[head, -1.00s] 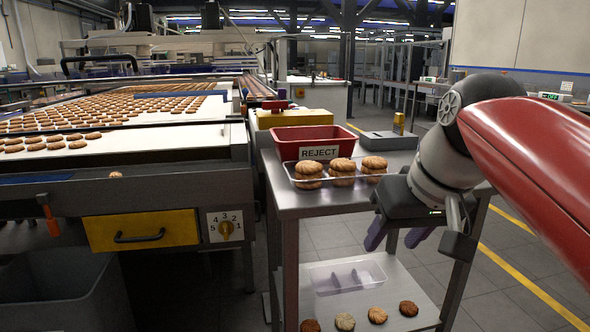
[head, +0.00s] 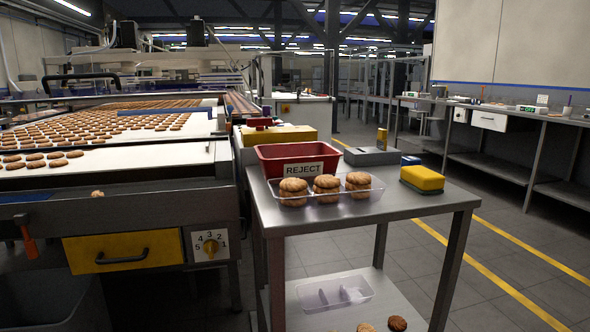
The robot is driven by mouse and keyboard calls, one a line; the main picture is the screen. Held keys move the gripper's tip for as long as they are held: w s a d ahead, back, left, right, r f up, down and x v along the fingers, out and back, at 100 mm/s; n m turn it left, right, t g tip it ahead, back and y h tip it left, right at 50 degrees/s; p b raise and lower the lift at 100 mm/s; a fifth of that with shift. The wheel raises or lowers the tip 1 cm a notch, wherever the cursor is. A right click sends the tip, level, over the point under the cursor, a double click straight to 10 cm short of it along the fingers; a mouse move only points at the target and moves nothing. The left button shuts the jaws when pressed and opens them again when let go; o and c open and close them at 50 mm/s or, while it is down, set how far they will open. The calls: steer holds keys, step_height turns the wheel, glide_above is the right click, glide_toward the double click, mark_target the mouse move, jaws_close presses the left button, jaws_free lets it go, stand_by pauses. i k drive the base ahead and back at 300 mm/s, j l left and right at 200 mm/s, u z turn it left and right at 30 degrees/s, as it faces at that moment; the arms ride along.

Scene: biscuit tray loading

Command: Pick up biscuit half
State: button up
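A small biscuit piece (head: 97,193) lies on the dark front ledge of the oven conveyor at the left. It looks partly hidden by the ledge, and I cannot tell whether it is a half. Whole biscuits (head: 40,157) lie in rows on the white belt behind it. A clear tray (head: 328,196) on the steel trolley holds three stacks of biscuits (head: 326,187). Two loose biscuits (head: 397,323) show on the lower shelf at the bottom edge, one of them cut off. My gripper is not in view.
A red REJECT bin (head: 270,152) stands behind the tray. A yellow sponge (head: 422,179) and a grey scale-like box (head: 371,156) are to its right. The trolley top's (head: 400,208) front right is bare. An empty clear tray (head: 308,302) sits on the lower shelf. A yellow drawer (head: 125,251) fronts the conveyor.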

mark_target(97, 193)
steer(key=u, duration=1.35)
